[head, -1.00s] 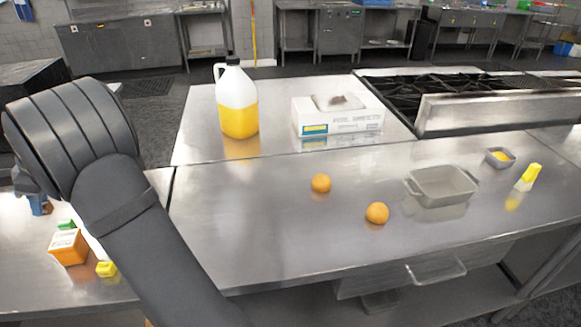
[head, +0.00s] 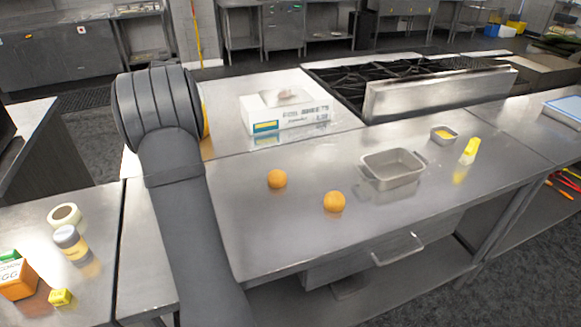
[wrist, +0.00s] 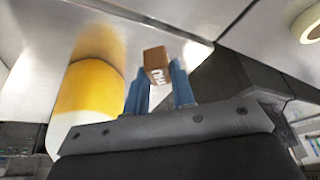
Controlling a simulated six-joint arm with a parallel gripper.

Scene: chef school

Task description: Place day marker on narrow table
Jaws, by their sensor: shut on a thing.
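The day marker (wrist: 157,62) is a small brown block with white lettering. In the wrist view it is held between the blue fingertips of my gripper (wrist: 160,80), which is shut on it. In the head view my arm hides both the gripper and the marker. Several steel tables show in the head view. The middle one (head: 240,230) has a drawer, and a lower-left one (head: 95,220) stands beside it with a narrow strip between. I cannot tell which surface is the narrow table.
A yellow-and-white jug (wrist: 92,90) is close beside my gripper in the wrist view. The middle table holds a white box (head: 290,112), two oranges (head: 277,179) and a metal pan (head: 392,168). A tape roll (head: 64,216), jar (head: 70,242) and orange carton (head: 17,280) stand lower left.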

